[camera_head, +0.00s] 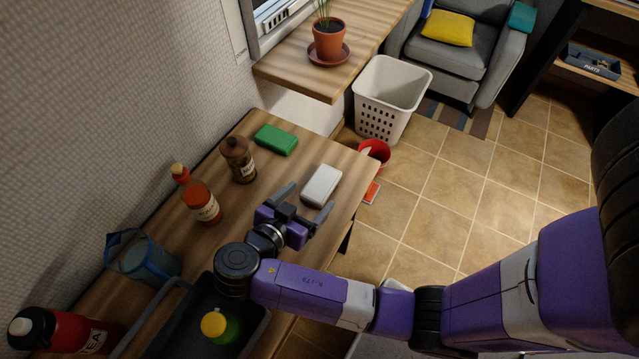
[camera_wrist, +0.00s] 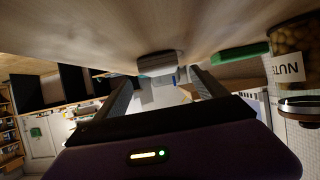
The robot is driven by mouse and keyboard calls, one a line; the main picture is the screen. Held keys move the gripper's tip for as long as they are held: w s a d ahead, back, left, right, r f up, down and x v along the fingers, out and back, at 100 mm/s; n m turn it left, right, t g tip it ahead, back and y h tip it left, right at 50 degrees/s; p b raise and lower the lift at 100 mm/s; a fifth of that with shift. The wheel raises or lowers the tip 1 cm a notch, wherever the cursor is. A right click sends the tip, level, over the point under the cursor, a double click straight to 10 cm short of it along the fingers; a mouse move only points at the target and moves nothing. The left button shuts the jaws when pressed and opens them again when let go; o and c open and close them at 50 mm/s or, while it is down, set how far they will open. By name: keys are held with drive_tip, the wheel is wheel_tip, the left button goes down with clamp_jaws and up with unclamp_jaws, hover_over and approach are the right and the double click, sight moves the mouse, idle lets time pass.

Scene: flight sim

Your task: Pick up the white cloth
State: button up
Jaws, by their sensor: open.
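The white cloth (camera_head: 321,186) is a folded, rounded block lying flat on the wooden table, near its right edge. My gripper (camera_head: 304,203) is open and empty, just in front of the cloth's near end, with its fingers pointing towards it. In the wrist view the white cloth (camera_wrist: 160,63) shows ahead between the two spread fingers of my gripper (camera_wrist: 160,82). I see no clear contact between the fingers and the cloth.
A green folded block (camera_head: 276,140) lies behind the cloth. A white basket (camera_head: 388,98) and red bucket (camera_head: 375,154) stand beyond the table edge.

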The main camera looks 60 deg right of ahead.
sight(319, 187)
drive_tip(key=p+x, duration=0.1)
drive_tip(key=x, duration=0.4)
drive_tip(key=shift+w+d, duration=0.1)
drive_tip(key=shift+d, duration=0.35)
drive_tip(key=shift+c, duration=0.2)
drive_tip(key=c, duration=1.4)
